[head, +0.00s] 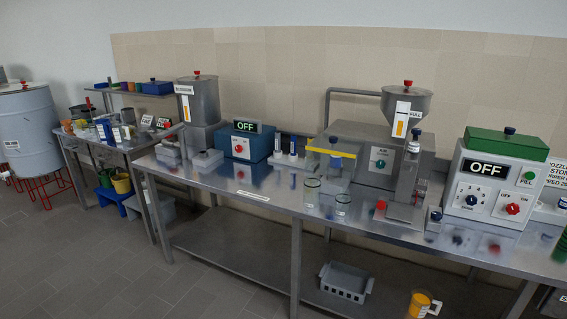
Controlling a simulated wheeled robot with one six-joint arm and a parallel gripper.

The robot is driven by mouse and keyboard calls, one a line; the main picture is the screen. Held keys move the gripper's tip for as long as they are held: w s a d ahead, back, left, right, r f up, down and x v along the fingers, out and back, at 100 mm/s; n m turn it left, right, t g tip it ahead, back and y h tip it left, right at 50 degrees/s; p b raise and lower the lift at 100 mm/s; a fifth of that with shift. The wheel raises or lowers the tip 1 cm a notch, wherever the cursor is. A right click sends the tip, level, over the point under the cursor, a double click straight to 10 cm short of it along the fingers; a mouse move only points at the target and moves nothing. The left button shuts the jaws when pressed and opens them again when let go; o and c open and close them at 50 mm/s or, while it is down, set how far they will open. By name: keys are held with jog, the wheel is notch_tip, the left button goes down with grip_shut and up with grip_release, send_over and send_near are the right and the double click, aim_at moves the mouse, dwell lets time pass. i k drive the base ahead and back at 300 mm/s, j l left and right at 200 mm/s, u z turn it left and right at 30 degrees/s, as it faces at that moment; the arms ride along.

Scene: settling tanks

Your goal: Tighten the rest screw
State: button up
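No part is marked as the rest screw, and I cannot tell for sure which one it is. A small red knob (381,204) sits low at the left of a metal stand (406,183) in front of the hopper machine (350,150). A white part with a dark blue top (414,146) shows at the top of this stand. Whether any screw is loose or tight is too small to see. My gripper is not in this view.
The steel bench (270,205) carries a blue box reading OFF (245,142), glass jars (312,190), and a white box with a green top (492,175) reading OFF. A grey crate (345,281) and a yellow-orange cup (420,304) stand lower down. The floor at left front is clear.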

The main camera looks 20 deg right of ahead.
aim_at(435, 215)
jog(key=z, duration=1.45)
jog(key=i+u, duration=0.15)
jog(key=i, duration=0.3)
jog(key=i+l+u, duration=0.15)
jog(key=i, duration=0.3)
jog(key=i+l+u, duration=0.15)
jog(key=i, duration=0.3)
jog(key=i+l+u, duration=0.15)
jog(key=i+l, duration=0.15)
jog(key=i, duration=0.15)
